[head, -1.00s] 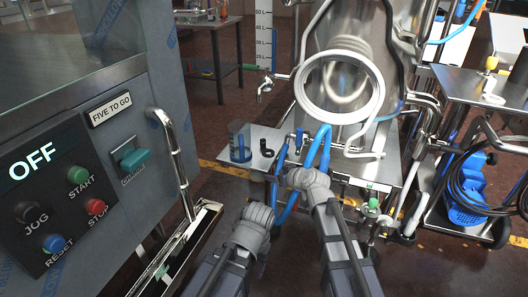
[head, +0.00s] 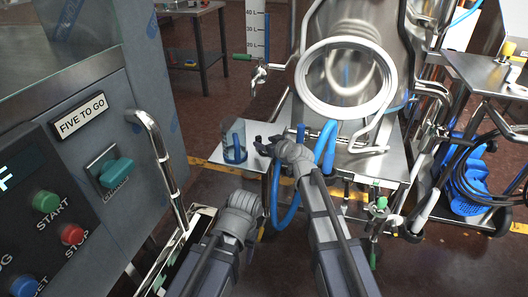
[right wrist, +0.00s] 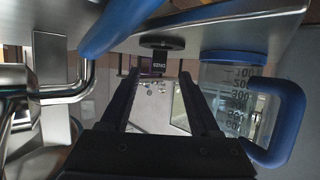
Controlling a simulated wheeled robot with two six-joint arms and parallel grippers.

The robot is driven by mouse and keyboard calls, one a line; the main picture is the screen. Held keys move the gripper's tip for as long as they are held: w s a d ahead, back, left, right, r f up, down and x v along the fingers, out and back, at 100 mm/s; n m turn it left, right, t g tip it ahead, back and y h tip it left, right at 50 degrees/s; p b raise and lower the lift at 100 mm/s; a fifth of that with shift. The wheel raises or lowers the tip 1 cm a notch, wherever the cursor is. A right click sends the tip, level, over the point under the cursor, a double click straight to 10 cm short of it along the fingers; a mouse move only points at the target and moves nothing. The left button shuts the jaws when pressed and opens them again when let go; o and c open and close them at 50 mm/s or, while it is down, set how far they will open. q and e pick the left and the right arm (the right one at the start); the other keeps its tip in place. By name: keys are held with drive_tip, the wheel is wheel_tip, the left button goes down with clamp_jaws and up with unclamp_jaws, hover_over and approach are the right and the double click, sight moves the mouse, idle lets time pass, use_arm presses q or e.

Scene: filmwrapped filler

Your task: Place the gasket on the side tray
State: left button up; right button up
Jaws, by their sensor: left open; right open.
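A small black round part with a printed label (right wrist: 161,43) stands on the metal side tray (right wrist: 235,28), ahead of and between my right fingers in the right wrist view. I cannot tell whether it is the gasket. A pale ring (head: 303,80) around the tank's mouth could also be it. The side tray shows in the head view (head: 262,130). My right gripper (head: 268,147) is open and empty at the tray, pointing left, and it also shows in the right wrist view (right wrist: 160,78). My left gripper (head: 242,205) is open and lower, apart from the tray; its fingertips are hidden.
A clear jug with a blue handle (head: 234,142) stands on the tray's left end, close to my right fingers. A blue hose (head: 326,145) loops beside my right wrist. A control cabinet (head: 95,185) stands left. A trolley with coiled hoses (head: 470,180) stands right.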

sight(259, 139)
drive_tip(key=shift+b+x, duration=0.9)
drive_tip(key=shift+x, duration=1.9)
drive_tip(key=shift+d+r, duration=0.1)
drive_tip(key=shift+r, duration=0.05)
drive_tip(key=shift+c, duration=0.2)
clamp_jaws()
